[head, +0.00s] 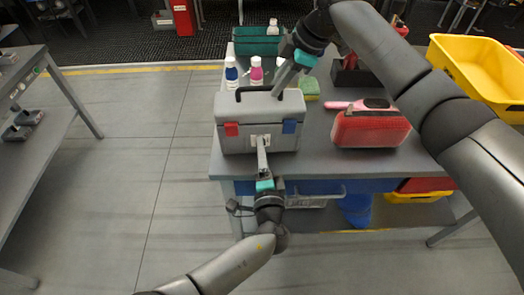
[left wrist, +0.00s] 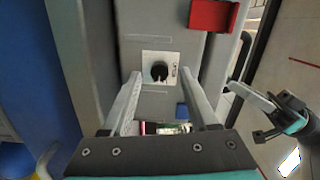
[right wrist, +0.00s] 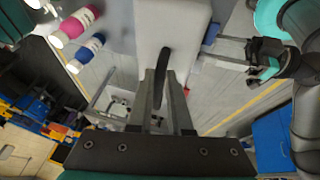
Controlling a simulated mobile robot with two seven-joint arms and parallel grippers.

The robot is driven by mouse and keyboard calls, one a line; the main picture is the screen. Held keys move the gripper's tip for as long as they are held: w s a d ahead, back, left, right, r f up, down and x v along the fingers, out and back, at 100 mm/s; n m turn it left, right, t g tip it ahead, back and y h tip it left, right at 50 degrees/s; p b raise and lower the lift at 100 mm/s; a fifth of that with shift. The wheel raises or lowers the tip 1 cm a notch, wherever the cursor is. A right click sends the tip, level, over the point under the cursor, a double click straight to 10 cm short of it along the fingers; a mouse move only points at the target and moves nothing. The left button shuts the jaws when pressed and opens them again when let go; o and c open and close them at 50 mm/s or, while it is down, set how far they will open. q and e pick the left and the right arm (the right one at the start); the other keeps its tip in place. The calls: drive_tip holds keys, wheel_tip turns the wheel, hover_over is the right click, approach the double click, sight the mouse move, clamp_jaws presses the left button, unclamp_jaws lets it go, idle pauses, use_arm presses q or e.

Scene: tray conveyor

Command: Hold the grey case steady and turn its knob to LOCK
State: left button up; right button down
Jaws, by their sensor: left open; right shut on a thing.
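The grey case (head: 232,144) stands upright near the table's left front edge, with a red latch and a blue latch on its front. Its black knob (left wrist: 160,71) sits on a white plate (left wrist: 148,57) between the latches; the print there is too small to read. My left gripper (head: 261,140) is in front of the plate. It is open, with a finger on each side of the knob in the left wrist view and gaps between. My right gripper (head: 277,92) is shut on the case's black handle (head: 240,93), which also shows between its fingers in the right wrist view (right wrist: 166,58).
A red case (head: 370,129) stands to the right. A yellow bin (head: 470,65) is at far right.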

drive_tip(key=shift+s+d+f, duration=0.1)
drive_tip(key=shift+s+f, duration=0.05)
drive_tip(key=shift+f, duration=0.15)
use_arm(q)
drive_tip(key=s+d, duration=0.1)
drive_tip(key=s, duration=1)
drive_tip(key=shift+s, duration=0.3)
use_arm(e)
drive_tip(key=c, duration=1.1)
unclamp_jaws()
drive_tip(key=o, duration=0.3)
drive_tip(key=shift+r, duration=0.2)
drive_tip(key=shift+o, duration=0.2)
